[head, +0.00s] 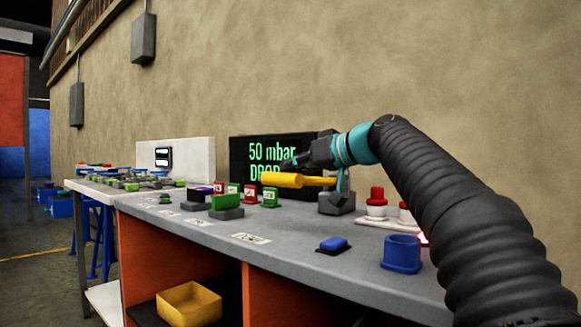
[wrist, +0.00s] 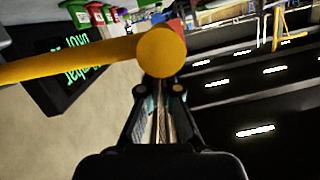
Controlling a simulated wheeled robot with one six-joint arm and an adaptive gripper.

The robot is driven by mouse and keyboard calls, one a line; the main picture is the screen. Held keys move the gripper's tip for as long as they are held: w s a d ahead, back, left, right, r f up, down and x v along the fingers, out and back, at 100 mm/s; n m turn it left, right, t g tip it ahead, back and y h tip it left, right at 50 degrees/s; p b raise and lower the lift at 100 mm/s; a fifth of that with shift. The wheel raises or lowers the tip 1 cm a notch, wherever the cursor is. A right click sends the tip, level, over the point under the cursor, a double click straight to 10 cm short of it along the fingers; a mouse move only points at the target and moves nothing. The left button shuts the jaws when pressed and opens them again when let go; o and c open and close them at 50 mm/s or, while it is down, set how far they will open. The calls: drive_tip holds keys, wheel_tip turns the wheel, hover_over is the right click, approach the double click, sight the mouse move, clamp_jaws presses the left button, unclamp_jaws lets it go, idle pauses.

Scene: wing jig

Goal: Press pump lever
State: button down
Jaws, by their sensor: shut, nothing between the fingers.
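The pump lever is a thick yellow bar (head: 285,180), roughly level, reaching left from a dark grey pump base (head: 337,203) with a teal upright. In the wrist view the lever (wrist: 80,65) runs in from the left and its round end (wrist: 162,52) lies just beyond my fingertips. My gripper (head: 290,163) is shut and empty, just above the lever in the head view. In the wrist view the fingers (wrist: 162,90) are together. I cannot tell whether they touch the lever. My gripper and arm hide part of the pump.
A black display (head: 270,150) behind the lever shows "50 mbar" in green, its second line partly covered. Red and green blocks (head: 250,194), a blue block (head: 333,244), a blue cup (head: 402,252) and a red button (head: 377,195) stand on the grey bench (head: 290,240).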

drive_tip(key=shift+w+d+r+p, duration=0.1)
drive_tip(key=shift+w+r+p, duration=0.1)
drive_tip(key=shift+r+p, duration=0.7)
drive_tip(key=b+v, duration=0.1)
drive_tip(key=v, duration=0.9)
drive_tip(key=shift+b, duration=0.35)
drive_tip(key=shift+d+f, duration=0.1)
